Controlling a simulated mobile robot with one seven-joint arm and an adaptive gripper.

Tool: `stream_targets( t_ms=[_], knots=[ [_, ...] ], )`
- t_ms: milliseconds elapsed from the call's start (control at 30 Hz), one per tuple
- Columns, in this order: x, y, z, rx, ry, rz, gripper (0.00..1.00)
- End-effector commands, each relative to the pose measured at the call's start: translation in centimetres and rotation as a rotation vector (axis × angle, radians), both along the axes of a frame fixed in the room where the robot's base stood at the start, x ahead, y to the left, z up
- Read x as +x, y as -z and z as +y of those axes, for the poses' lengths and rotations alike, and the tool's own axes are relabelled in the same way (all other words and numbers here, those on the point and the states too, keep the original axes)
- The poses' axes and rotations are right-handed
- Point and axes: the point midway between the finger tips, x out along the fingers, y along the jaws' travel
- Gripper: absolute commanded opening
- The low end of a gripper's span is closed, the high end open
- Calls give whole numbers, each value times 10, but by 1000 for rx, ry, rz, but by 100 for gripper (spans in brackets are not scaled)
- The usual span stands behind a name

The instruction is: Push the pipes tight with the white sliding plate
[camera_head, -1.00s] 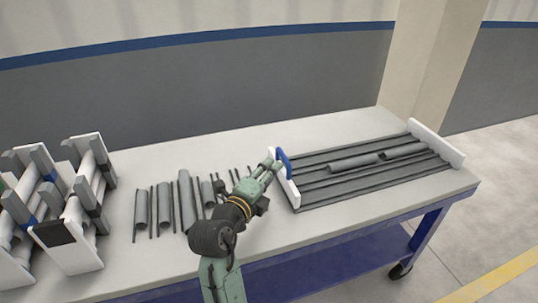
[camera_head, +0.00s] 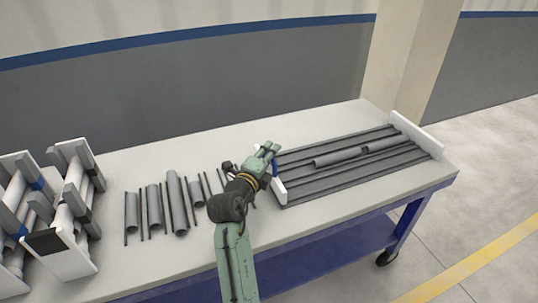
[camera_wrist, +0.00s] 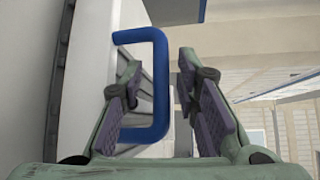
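The white sliding plate (camera_head: 279,190) stands at the left end of the grooved rack. Its blue handle (camera_head: 275,167) is partly hidden behind my gripper in the head view. My gripper (camera_head: 270,148) is at the handle. In the wrist view, my gripper's fingers (camera_wrist: 165,90) are spread apart, with the blue handle (camera_wrist: 161,85) showing between them and clear space to the right finger. The white plate (camera_wrist: 85,85) fills the left side there. Two grey pipes, a left one (camera_head: 337,158) and a right one (camera_head: 385,144), lie roughly end to end on the rack, well away from the plate.
A white end plate (camera_head: 418,135) closes the rack's right end. Several loose grey pipes (camera_head: 177,205) lie on the table (camera_head: 330,118) to the left of my arm. White-and-grey stands (camera_head: 70,225) holding pipes are at the far left. The table's back strip is clear.

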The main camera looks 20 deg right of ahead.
Motion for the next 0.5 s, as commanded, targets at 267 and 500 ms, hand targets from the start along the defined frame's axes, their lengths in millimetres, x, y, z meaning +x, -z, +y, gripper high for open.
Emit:
stream_targets(
  t_ms=[267,500],
  knots=[
    [0,0,0,0,0,0,8],
    [0,0,0,0,0,0,0]
  ],
)
